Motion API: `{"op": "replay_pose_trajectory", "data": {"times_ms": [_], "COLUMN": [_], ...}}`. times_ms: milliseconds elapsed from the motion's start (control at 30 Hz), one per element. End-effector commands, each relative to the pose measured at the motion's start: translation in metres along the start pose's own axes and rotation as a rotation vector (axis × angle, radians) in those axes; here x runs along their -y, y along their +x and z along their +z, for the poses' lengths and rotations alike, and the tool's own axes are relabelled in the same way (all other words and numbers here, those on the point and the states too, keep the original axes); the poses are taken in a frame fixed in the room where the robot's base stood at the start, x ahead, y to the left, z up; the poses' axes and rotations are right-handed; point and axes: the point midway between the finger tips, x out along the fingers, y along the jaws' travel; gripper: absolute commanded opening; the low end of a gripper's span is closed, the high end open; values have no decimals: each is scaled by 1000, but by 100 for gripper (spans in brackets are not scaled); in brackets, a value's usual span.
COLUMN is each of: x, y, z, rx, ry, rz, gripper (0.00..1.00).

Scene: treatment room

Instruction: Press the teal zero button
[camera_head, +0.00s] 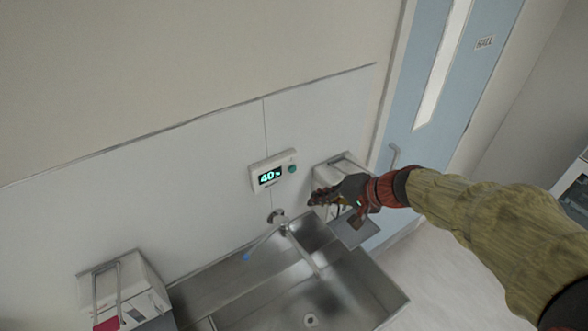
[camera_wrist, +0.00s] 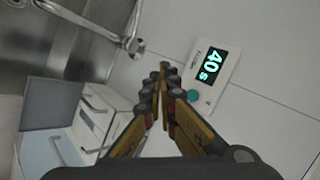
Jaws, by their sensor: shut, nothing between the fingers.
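The teal button (camera_head: 292,169) is a small round knob at the right end of a white wall-mounted timer panel (camera_head: 285,160). The panel's dark display (camera_head: 270,176) reads 40 s. In the wrist view, the teal button (camera_wrist: 192,96) lies just right of my fingertips and the display (camera_wrist: 211,66) lies beyond it. My gripper (camera_head: 318,197) is shut and empty, below and right of the button in the head view. In the wrist view, my gripper (camera_wrist: 164,68) points up the picture, apart from the button. The button is unobstructed in both views.
A steel sink (camera_head: 300,290) with a faucet (camera_head: 290,228) stands below the panel. A white dispenser (camera_head: 335,172) hangs close behind my gripper. Another dispenser (camera_head: 120,290) is at the lower left. A blue door (camera_head: 430,130) is at the right.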

Motion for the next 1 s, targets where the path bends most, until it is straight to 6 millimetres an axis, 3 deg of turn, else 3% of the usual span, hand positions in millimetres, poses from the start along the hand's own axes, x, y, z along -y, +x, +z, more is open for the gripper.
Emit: {"op": "replay_pose_trajectory", "data": {"times_ms": [267, 733, 1000], "x": [8, 36, 44], "y": [10, 52, 61], "z": [-7, -36, -44], "rx": [3, 2, 0], "ry": [0, -2, -1], "rz": [0, 0, 0], "gripper": [0, 0, 0]}}
